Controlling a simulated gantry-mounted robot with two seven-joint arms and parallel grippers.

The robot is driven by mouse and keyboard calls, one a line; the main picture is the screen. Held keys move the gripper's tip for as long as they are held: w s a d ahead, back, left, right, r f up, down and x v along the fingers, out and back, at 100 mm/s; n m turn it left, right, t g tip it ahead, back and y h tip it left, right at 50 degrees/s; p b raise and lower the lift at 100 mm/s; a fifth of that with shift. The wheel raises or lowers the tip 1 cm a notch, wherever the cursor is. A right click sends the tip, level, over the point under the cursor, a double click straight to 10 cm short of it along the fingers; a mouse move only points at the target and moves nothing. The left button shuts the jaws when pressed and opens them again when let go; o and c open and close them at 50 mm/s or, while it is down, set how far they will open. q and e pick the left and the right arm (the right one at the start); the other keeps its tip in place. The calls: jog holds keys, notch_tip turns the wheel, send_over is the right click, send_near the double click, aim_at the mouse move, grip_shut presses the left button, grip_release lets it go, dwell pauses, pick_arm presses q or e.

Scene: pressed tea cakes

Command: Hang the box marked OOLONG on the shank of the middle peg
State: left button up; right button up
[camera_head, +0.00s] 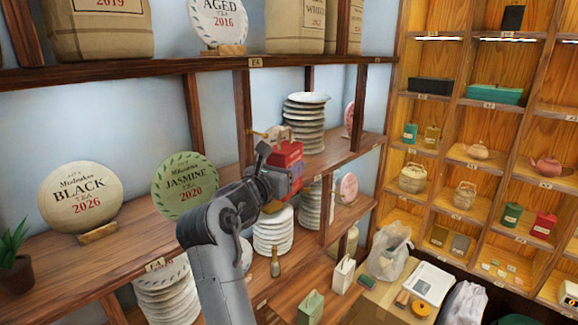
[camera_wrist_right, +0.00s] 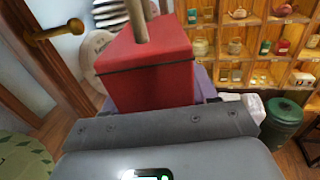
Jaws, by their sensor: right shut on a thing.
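My right gripper (camera_head: 272,180) is raised before the shelves and shut on a red box (camera_head: 287,155). The box has a tan loop handle (camera_head: 280,132) on top; its marking is too small to read. In the right wrist view the red box (camera_wrist_right: 150,68) fills the upper middle, roughly upright, with part of the handle (camera_wrist_right: 137,18) above it. A brass peg (camera_head: 259,134) shows just left of the box. In the wrist view a peg (camera_wrist_right: 55,32) sticks out from a wooden post, apart from the box. I cannot tell which peg it is. My left gripper is not in view.
Stacked plates (camera_head: 305,115) stand behind the box, and more plates (camera_head: 273,232) lie below. Round BLACK (camera_head: 82,195) and JASMINE (camera_head: 186,183) cakes stand on the left shelf. A white box (camera_head: 342,273) and a green box (camera_head: 310,307) stand on the lower table.

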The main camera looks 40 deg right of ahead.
jog(key=w+f+p, duration=0.1)
jog(key=w+p, duration=0.3)
jog(key=w, duration=0.4)
jog(key=shift+w+a+f, duration=0.25)
jog(key=shift+a+f, duration=0.05)
jog(key=shift+f, duration=0.05)
dwell(0.5)
dwell(0.8)
jog(key=o, duration=1)
jog(key=shift+o, duration=1.4)
jog(key=shift+f, duration=0.15)
